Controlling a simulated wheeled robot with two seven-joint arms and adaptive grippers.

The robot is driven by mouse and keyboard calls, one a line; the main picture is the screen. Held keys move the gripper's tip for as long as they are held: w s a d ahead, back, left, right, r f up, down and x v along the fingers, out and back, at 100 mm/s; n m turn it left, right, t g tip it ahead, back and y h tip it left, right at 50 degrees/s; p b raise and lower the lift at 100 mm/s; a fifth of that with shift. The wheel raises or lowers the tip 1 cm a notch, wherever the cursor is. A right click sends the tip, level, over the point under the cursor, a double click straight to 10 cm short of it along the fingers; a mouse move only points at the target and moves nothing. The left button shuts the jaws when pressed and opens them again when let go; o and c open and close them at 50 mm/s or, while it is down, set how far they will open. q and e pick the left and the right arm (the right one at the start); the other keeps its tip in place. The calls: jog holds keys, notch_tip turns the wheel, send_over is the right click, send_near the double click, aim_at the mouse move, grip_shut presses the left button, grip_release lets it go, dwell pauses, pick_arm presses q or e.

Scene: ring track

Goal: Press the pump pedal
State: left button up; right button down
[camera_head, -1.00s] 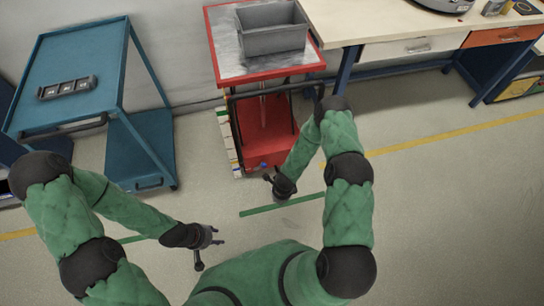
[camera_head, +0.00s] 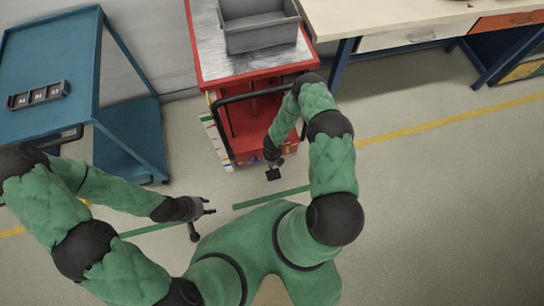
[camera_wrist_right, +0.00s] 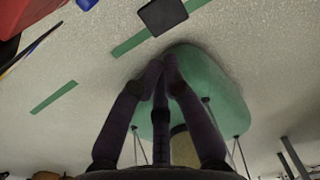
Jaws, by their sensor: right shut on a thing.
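The pad also shows at the top of the right wrist view (camera_wrist_right: 162,16). My left gripper (camera_head: 203,222) is open and empty above the floor.
A grey crate (camera_head: 262,37) sits on the cart's top. A blue trolley (camera_head: 55,50) with a dark tray (camera_head: 38,95) stands at left. A workbench (camera_head: 375,15) stands at back right. The floor at right is clear.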

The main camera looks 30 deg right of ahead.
aim_at(272, 174)
notch_tip(272, 174, down, 14)
jog(key=b, duration=0.7)
pick_arm(q)
notch_tip(272, 174, down, 7)
jog(key=shift+f, duration=0.15)
